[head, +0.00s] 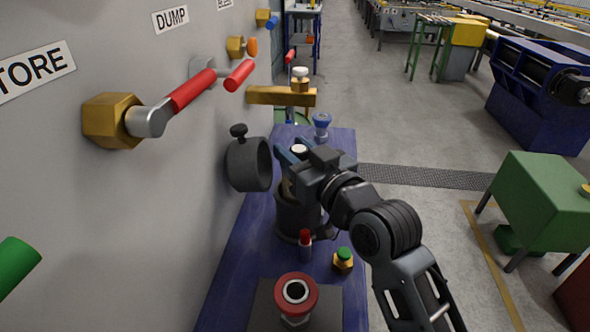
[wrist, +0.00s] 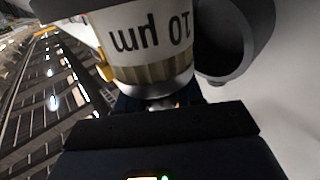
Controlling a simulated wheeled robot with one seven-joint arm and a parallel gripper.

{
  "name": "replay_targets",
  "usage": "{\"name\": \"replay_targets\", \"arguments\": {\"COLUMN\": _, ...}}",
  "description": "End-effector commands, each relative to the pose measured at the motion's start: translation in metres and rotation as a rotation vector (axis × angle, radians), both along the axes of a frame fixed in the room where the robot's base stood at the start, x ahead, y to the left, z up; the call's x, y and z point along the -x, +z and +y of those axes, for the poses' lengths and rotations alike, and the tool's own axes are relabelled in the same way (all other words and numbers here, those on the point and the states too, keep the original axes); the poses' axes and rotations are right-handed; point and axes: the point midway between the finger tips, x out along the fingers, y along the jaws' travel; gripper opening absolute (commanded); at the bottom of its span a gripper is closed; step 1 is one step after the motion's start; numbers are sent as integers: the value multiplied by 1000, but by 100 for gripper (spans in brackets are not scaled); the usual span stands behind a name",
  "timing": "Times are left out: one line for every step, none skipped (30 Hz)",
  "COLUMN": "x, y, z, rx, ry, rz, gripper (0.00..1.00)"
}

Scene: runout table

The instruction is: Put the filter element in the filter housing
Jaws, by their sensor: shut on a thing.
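The filter element is a pale cylinder with tan pleats. Its white end (head: 299,149) shows between the blue fingers of my gripper (head: 291,157), which is shut on it. In the wrist view the filter element (wrist: 150,42) fills the upper middle, its "10 µm" print upside down. A dark pot (head: 297,218), which looks like the filter housing, stands on the blue bench below my gripper. My gripper and arm hide part of its mouth, so I cannot tell whether the element's lower end is inside it. A hollow dark grey cylinder (wrist: 235,45) is close beside the element in the wrist view.
A dark round cup with a knob (head: 249,163) is on the wall, left of my gripper. A red-capped bottle (head: 305,243), a green-topped brass fitting (head: 343,260) and a red-ringed fitting (head: 296,292) stand nearer. Red valve levers (head: 193,92) stick out from the wall.

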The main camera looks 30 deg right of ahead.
Motion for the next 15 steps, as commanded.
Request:
{"name": "replay_targets", "arguments": {"x": 0, "y": -4, "z": 0, "rx": 0, "ry": 0, "rz": 1, "gripper": 0}}
{"name": "replay_targets", "arguments": {"x": 0, "y": -7, "z": 0, "rx": 0, "ry": 0, "rz": 1, "gripper": 0}}
{"name": "replay_targets", "arguments": {"x": 0, "y": -12, "z": 0, "rx": 0, "ry": 0, "rz": 1, "gripper": 0}}
{"name": "replay_targets", "arguments": {"x": 0, "y": -17, "z": 0, "rx": 0, "ry": -1, "rz": 3, "gripper": 0}}
{"name": "replay_targets", "arguments": {"x": 0, "y": -22, "z": 0, "rx": -1, "ry": 0, "rz": 2, "gripper": 0}}
{"name": "replay_targets", "arguments": {"x": 0, "y": -28, "z": 0, "rx": -1, "ry": 0, "rz": 3, "gripper": 0}}
{"name": "replay_targets", "arguments": {"x": 0, "y": -31, "z": 0, "rx": 0, "ry": 0, "rz": 2, "gripper": 0}}
{"name": "replay_targets", "arguments": {"x": 0, "y": -34, "z": 0, "rx": 0, "ry": 0, "rz": 1, "gripper": 0}}
{"name": "replay_targets", "arguments": {"x": 0, "y": -37, "z": 0, "rx": 0, "ry": 0, "rz": 1, "gripper": 0}}
{"name": "replay_targets", "arguments": {"x": 0, "y": -38, "z": 0, "rx": 0, "ry": 0, "rz": 1, "gripper": 0}}
{"name": "replay_targets", "arguments": {"x": 0, "y": -39, "z": 0, "rx": 1, "ry": -1, "rz": 0, "gripper": 0}}
{"name": "replay_targets", "arguments": {"x": 0, "y": -39, "z": 0, "rx": 1, "ry": -1, "rz": -1, "gripper": 0}}
{"name": "replay_targets", "arguments": {"x": 0, "y": -39, "z": 0, "rx": 1, "ry": -1, "rz": -2, "gripper": 0}}
{"name": "replay_targets", "arguments": {"x": 0, "y": -39, "z": 0, "rx": 1, "ry": -1, "rz": -2, "gripper": 0}}
{"name": "replay_targets", "arguments": {"x": 0, "y": -39, "z": 0, "rx": 1, "ry": -1, "rz": -2, "gripper": 0}}
